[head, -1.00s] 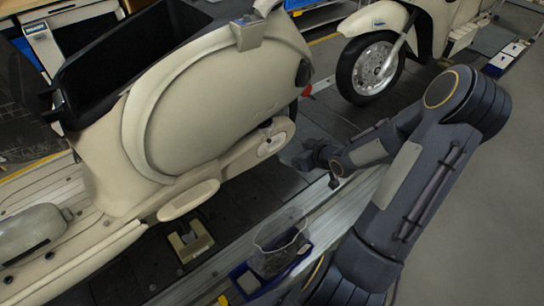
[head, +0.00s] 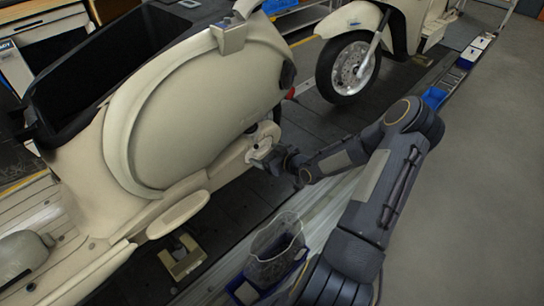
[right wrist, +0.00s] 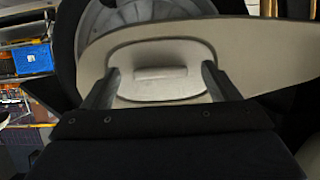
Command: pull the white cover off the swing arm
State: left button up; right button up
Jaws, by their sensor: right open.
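The white cover (right wrist: 160,70) is a pale rounded plate with a raised bar across its middle, on the swing arm (right wrist: 250,52) in the right wrist view. My right gripper (right wrist: 158,84) is open, with one finger on each side of the cover. I cannot tell whether the fingers touch it. In the head view the right gripper (head: 262,160) is at the rear end of the cream scooter's swing arm (head: 230,165) and hides much of the cover. My left gripper is not in view.
The cream scooter body (head: 190,110) stands on the slat conveyor, close to my right gripper. A blue bin with a clear liner (head: 275,250) sits below my right forearm. Another scooter's wheel (head: 348,68) is beyond. Grey floor (head: 480,180) is free at right.

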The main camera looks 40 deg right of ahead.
jog(key=shift+c, duration=0.3)
jog(key=c, duration=1.3)
jog(key=shift+s, duration=0.15)
jog(key=shift+s+d, duration=0.1)
jog(key=shift+s, duration=1)
jog(key=shift+s, duration=0.1)
jog(key=s, duration=0.3)
jog(key=s+p, duration=0.1)
jog(key=s, duration=0.2)
jog(key=s+p, duration=0.1)
jog(key=s, duration=0.1)
jog(key=shift+s+d, duration=0.4)
